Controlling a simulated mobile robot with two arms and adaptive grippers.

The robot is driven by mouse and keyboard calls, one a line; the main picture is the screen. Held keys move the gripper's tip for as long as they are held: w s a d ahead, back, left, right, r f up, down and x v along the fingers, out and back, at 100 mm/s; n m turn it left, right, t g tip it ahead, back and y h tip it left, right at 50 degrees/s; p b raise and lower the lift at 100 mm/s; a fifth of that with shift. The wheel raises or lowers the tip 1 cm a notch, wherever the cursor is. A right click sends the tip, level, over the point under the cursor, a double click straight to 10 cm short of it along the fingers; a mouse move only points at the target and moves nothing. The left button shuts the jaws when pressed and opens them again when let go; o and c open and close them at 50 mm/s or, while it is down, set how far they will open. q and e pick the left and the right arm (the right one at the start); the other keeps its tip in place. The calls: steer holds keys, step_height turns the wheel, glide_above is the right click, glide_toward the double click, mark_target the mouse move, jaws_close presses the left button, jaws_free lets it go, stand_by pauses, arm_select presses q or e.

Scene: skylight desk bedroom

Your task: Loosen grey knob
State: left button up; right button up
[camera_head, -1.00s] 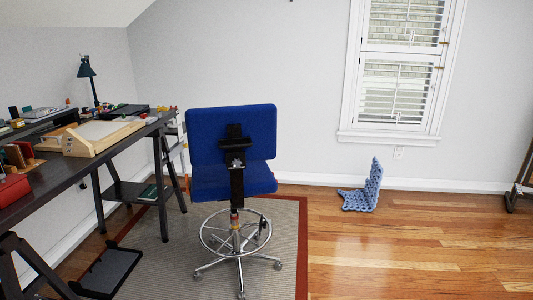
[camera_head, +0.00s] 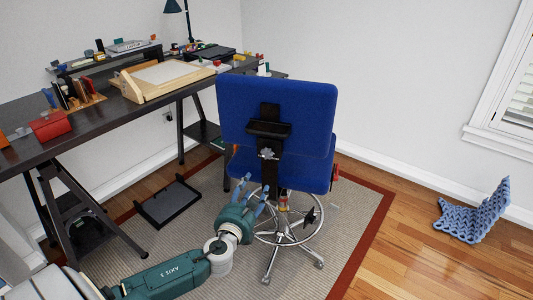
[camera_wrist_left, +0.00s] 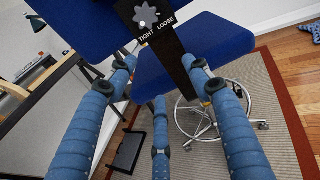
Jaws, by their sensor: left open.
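The grey knob (camera_head: 267,153) sits on the black upright bar at the back of the blue chair (camera_head: 277,110). In the left wrist view the grey knob (camera_wrist_left: 147,16) is lobed, near the top edge, with the words TIGHT and LOOSE printed in white below it. My left gripper (camera_head: 254,188) is below and a little left of the knob, apart from it. Its blue fingers (camera_wrist_left: 158,78) are spread with nothing between them. My right gripper is not in view.
The dark desk (camera_head: 105,103) stands left, holding a wooden drawing board (camera_head: 165,77) and a red box (camera_head: 50,125). A black tray (camera_head: 168,203) lies on the rug. The chair's chrome foot ring (camera_head: 300,238) is close to my gripper.

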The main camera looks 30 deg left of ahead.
arm_select(q)
steer(key=m+t, duration=0.1)
steer(key=m, duration=0.1)
glide_toward(266, 154)
steer(key=x, duration=0.8)
steer(key=shift+w, duration=0.15)
steer(key=shift+w+a, duration=0.2)
steer(key=shift+w, duration=0.45)
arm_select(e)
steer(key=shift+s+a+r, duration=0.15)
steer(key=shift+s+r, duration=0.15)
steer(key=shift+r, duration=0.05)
